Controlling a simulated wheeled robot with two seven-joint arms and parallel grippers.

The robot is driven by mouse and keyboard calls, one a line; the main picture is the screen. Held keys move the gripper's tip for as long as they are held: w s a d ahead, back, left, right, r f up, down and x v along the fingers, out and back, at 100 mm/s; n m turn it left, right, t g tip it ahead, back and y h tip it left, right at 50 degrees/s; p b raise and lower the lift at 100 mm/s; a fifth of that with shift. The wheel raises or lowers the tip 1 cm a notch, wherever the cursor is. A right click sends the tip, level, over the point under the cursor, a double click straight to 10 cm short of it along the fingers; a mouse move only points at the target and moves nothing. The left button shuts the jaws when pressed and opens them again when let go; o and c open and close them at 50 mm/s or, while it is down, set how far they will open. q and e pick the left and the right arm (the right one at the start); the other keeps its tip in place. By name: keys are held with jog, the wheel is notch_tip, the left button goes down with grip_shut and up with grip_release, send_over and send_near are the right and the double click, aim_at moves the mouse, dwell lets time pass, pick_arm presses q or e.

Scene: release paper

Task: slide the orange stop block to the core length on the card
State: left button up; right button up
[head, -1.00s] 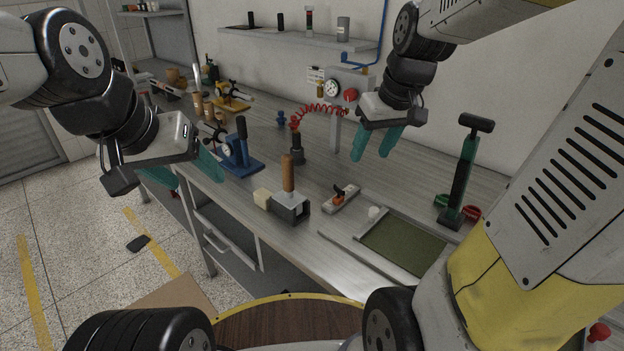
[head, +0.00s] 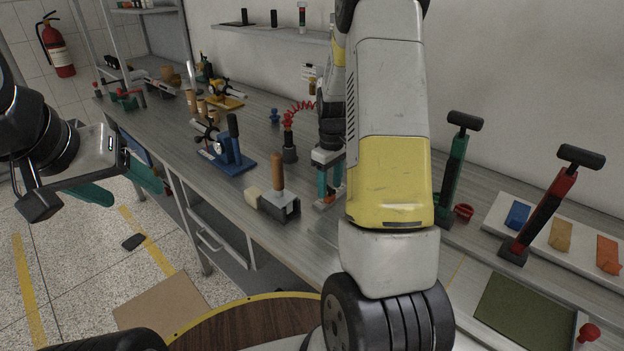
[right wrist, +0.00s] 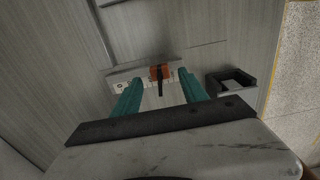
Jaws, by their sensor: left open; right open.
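The orange stop block (right wrist: 160,72) sits on a pale gauge bar (right wrist: 119,85) with small dark marks, and a dark lever sticks out from it. My right gripper (right wrist: 160,80) is open, its two teal fingers on either side of the block, apart from it in the picture. In the head view the right gripper (head: 330,183) points down over the bar, and my forearm hides much around it. A small white card (head: 310,71) stands at the back wall; its writing is too small to read. My left gripper (head: 122,188) is open and empty, left of the bench over the floor.
A grey block with a wooden handle (head: 279,175) stands left of the bar. A blue lever press (head: 233,155) is further left. Green (head: 452,170) and red (head: 540,210) upright tools stand at right, near a green-topped tray (head: 522,312).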

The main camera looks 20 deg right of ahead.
aim_at(330, 192)
jog(key=shift+f, duration=1.55)
grip_shut()
